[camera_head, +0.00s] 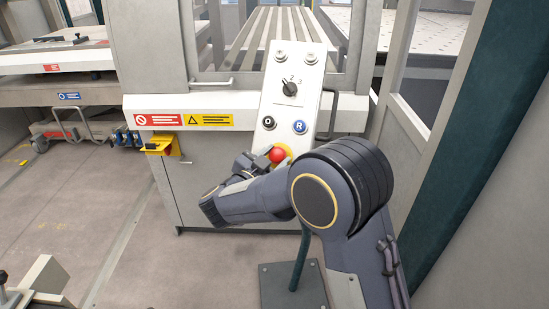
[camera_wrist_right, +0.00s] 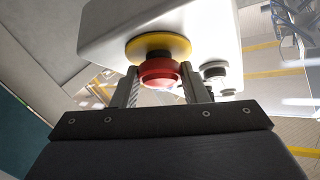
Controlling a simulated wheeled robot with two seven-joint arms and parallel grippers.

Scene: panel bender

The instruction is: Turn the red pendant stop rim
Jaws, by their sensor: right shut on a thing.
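The red pendant stop (camera_head: 277,155) sits at the lower end of the white pendant panel (camera_head: 285,95), on a yellow collar. My right gripper reaches it from below and the left, its jaws partly hidden by my arm in the head view. In the right wrist view the red stop rim (camera_wrist_right: 160,72) is between the two fingers of my right gripper (camera_wrist_right: 163,88), under the yellow disc (camera_wrist_right: 158,48). The fingers are shut on the rim, one on each side. My left gripper does not show.
The pendant panel also carries a rotary selector (camera_head: 289,88), a black button (camera_head: 269,123) and a blue button (camera_head: 300,127) above the stop. The pendant stands on a floor plate (camera_head: 291,287). A machine cabinet (camera_head: 190,190) is close behind, with a yellow bracket (camera_head: 163,146) at left.

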